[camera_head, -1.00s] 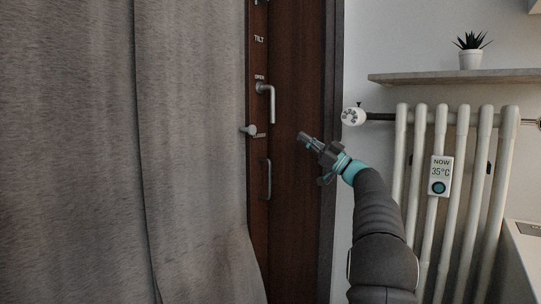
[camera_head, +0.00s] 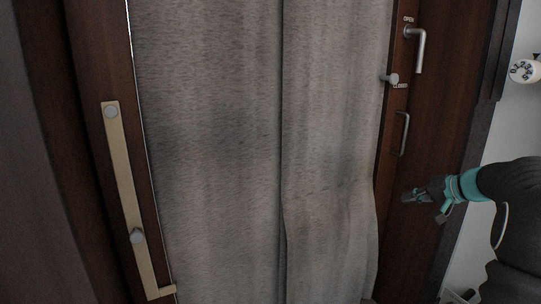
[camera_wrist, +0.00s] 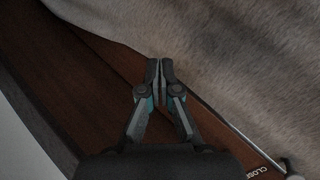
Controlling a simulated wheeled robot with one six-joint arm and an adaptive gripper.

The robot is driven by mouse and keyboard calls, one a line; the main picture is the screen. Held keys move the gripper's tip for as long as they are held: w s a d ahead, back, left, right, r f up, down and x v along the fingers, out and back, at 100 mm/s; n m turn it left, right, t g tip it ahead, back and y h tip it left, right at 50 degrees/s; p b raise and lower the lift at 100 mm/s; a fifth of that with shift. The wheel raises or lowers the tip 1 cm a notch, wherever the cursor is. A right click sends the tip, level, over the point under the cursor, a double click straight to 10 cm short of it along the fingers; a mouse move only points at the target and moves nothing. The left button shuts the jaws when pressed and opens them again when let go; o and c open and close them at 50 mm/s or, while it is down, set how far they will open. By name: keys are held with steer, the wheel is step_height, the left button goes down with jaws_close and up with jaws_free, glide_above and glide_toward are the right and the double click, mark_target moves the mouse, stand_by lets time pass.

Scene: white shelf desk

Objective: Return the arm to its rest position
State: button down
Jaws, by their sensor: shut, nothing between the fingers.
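My gripper (camera_head: 407,197) is at the right of the head view, at the end of my dark arm with its teal band. It is below the lower pull handle (camera_head: 403,134) on the brown frame, to the right of the curtain's edge. In the wrist view my gripper (camera_wrist: 160,66) has its two fingertips together, with nothing held between them. Behind it are the brown wood and the grey curtain (camera_wrist: 240,60). I cannot tell how far the fingertips are from the wood.
The grey curtain (camera_head: 215,150) fills the middle. A lever handle (camera_head: 420,50) marked OPEN and a knob (camera_head: 390,79) are on the frame above my gripper. A pale strip with knobs (camera_head: 122,185) is at left. A white radiator valve (camera_head: 524,70) is at the far right.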

steer(key=s+a+f+g+h+p, duration=0.1)
steer(key=s+a+g+h, duration=0.1)
steer(key=s+a, duration=0.5)
steer(key=s+a+f+n+g+h+p, duration=0.1)
steer(key=s+a+f+g+h, duration=0.15)
steer(key=s, duration=0.75)
steer(key=s+a+f+g+h+p, duration=0.1)
steer(key=s+a, duration=0.5)
steer(key=s, duration=0.3)
steer(key=s+a+r+n+t+p, duration=0.1)
steer(key=s+a+r+n+p, duration=0.1)
steer(key=s+a+r+n, duration=0.2)
steer(key=s+a, duration=0.3)
steer(key=s, duration=0.3)
steer(key=shift+s+a+r+n+t+p, duration=0.15)
steer(key=shift+a+r+n+t+p, duration=0.15)
steer(key=shift+r+t+p, duration=0.1)
steer(key=shift+a+h, duration=0.15)
steer(key=shift+h, duration=0.1)
